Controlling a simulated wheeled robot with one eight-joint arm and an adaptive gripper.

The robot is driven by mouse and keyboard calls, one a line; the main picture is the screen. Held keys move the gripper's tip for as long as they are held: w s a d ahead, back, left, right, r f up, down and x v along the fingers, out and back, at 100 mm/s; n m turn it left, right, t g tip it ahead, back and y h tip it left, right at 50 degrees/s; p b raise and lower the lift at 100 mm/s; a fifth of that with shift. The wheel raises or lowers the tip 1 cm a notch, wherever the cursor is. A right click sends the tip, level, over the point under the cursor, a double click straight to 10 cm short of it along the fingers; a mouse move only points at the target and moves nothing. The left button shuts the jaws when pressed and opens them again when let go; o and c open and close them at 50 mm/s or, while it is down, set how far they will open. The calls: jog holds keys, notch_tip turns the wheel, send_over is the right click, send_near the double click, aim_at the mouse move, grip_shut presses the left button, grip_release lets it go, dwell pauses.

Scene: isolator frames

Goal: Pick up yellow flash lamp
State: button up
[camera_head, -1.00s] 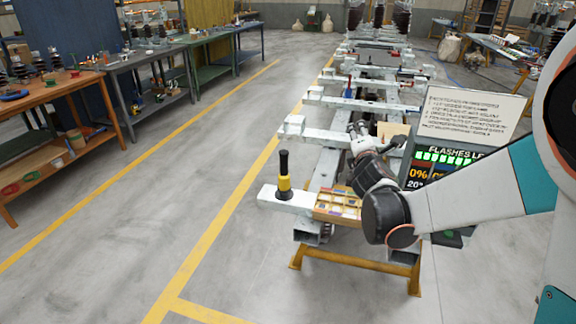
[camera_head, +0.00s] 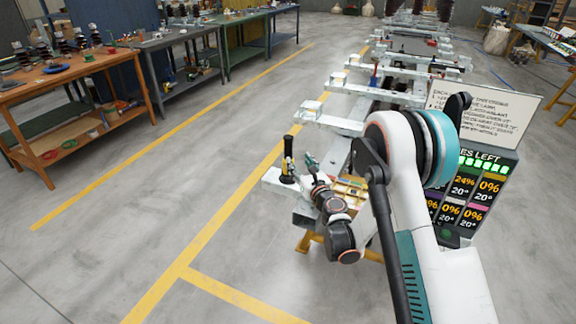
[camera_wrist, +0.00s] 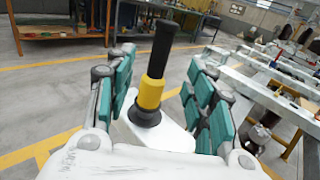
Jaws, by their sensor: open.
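The yellow flash lamp (camera_head: 289,162) stands upright on the left end of a white metal beam (camera_head: 275,186). It has a black top and a dark flared base. In the wrist view the lamp (camera_wrist: 151,92) stands between my two green-padded fingers, a little beyond their tips, tilted in the picture. My gripper (camera_wrist: 160,100) is open and holds nothing. In the head view my gripper (camera_head: 308,164) is just right of the lamp, close to it. I cannot tell whether any finger touches it.
A partitioned box (camera_head: 350,188) lies on the beam to the right of my gripper. A sign and display panel (camera_head: 465,190) stands further right. More white beams (camera_head: 330,120) run away behind. Workbenches (camera_head: 90,75) line the left, with clear floor between.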

aim_at(290, 150)
jog(key=b+x, duration=0.1)
jog(key=x, duration=0.6)
jog(key=shift+w, duration=0.15)
jog(key=b+x, duration=0.1)
jog(key=x, duration=0.1)
jog(key=f+b+x, duration=0.1)
jog(key=x, duration=0.1)
jog(key=shift+w+a+r+b, duration=0.2)
jog(key=shift+w+b, duration=0.15)
jog(key=shift+w, duration=0.25)
grip_shut()
